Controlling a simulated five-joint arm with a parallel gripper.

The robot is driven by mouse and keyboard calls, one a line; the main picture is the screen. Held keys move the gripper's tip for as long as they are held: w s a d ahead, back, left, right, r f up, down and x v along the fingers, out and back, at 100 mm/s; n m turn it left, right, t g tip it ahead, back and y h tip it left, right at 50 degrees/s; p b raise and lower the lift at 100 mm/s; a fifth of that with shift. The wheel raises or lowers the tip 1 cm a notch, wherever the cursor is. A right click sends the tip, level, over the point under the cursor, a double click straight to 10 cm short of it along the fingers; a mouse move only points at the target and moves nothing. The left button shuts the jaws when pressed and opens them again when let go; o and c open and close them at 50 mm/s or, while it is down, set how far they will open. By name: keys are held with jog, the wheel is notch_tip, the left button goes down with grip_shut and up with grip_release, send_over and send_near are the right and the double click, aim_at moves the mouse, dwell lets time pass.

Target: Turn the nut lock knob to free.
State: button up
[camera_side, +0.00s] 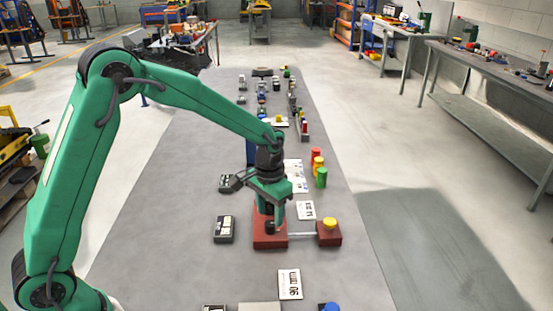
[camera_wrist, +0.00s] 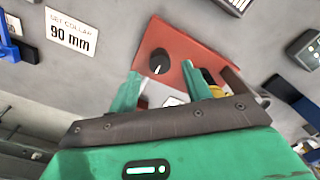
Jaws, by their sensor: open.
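A black round knob (camera_wrist: 159,62) with a white pointer mark stands on a red block (camera_wrist: 195,48) in the wrist view. I take it for the nut lock knob; no lock or free wording is legible beside it. My gripper (camera_wrist: 161,69) is open, its two green fingers apart on either side of the knob in the picture. I cannot tell whether they touch it. A pale plate with a light nut-like part shows between the fingers, partly hidden. In the side view my gripper (camera_side: 270,212) points down over the red block (camera_side: 264,241), and largely hides its top.
A thin rod (camera_side: 302,234) runs from the block to a smaller red block (camera_side: 328,240) with a yellow cap (camera_side: 329,222). A "SET COLLAR 90 mm" card (camera_wrist: 70,31) lies nearby. A dark device (camera_side: 224,229) sits left. Red, yellow and green cylinders (camera_side: 318,165) stand behind.

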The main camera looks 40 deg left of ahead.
aim_at(270, 223)
jog(key=shift+r, duration=2.2)
jog(key=shift+s+a+r, duration=0.15)
jog(key=shift+s+r, duration=0.15)
jog(key=shift+r, duration=0.25)
jog(key=s+a+r+t, duration=0.2)
jog(key=s+r, duration=0.2)
jog(key=s, duration=0.3)
jog(key=s+a+r+t, duration=0.1)
jog(key=s+r, duration=0.3)
jog(key=s, duration=0.4)
jog(key=s+a+r+n+t, duration=0.1)
jog(key=s+r, duration=0.3)
jog(key=s, duration=0.4)
jog(key=shift+s+a+t, duration=0.15)
jog(key=shift+a+t, duration=0.65)
jog(key=shift+a, duration=0.05)
